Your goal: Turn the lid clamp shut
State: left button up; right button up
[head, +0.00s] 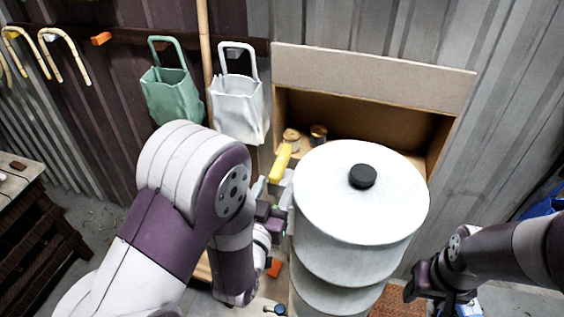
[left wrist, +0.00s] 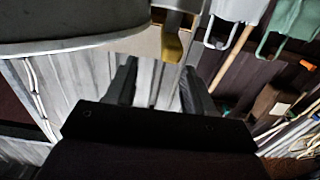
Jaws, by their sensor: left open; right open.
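The lid clamp (head: 280,163) has a yellow handle and sits at the left edge of the white round lid (head: 325,195). The lid has a black knob (head: 362,176) and lies on a pale drum (head: 350,265). My left gripper (head: 277,192) is beside the drum, close to the clamp; its jaws are open, and the arm partly hides it. In the left wrist view the yellow handle (left wrist: 172,46) shows beyond the open fingers (left wrist: 158,88), apart from them. My right gripper (head: 415,281) is open and empty, low at the right of the drum.
An open wooden box (head: 375,68) stands behind the drum, with small jars (head: 318,133) inside. A green bag (head: 170,90) and a white bag (head: 237,108) hang on the wall at left. Bent canes (head: 65,58) hang further left. A wooden bench (head: 40,225) stands at far left.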

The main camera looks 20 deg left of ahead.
aim_at(278, 167)
pick_arm(q)
jog(key=w, duration=0.2)
jog(key=w+a+p, duration=0.1)
jog(key=w, duration=0.1)
jog(key=w+a, duration=0.1)
jog(key=w, duration=0.1)
jog(key=shift+w+p, duration=0.25)
jog(key=shift+p, duration=0.15)
jog(key=shift+w+d, duration=0.15)
jog(key=shift+w, duration=0.05)
jog(key=shift+w+d, duration=0.1)
jog(key=shift+d, duration=0.7)
jog(key=shift+a, duration=0.2)
jog(key=shift+c, duration=0.3)
jog(key=shift+w+a+f, duration=0.1)
jog(key=shift+a, duration=0.2)
jog(key=c, duration=0.5)
jog(key=shift+a, duration=0.15)
jog(key=c, duration=0.4)
jog(key=shift+d, duration=0.25)
pick_arm(e)
jog(key=shift+w+a+r, duration=0.15)
jog(key=shift+a+r, duration=0.1)
jog(key=shift+r, duration=0.4)
jog(key=shift+w+a+r, duration=0.15)
jog(key=shift+a+r, duration=0.1)
jog(key=shift+r, duration=0.35)
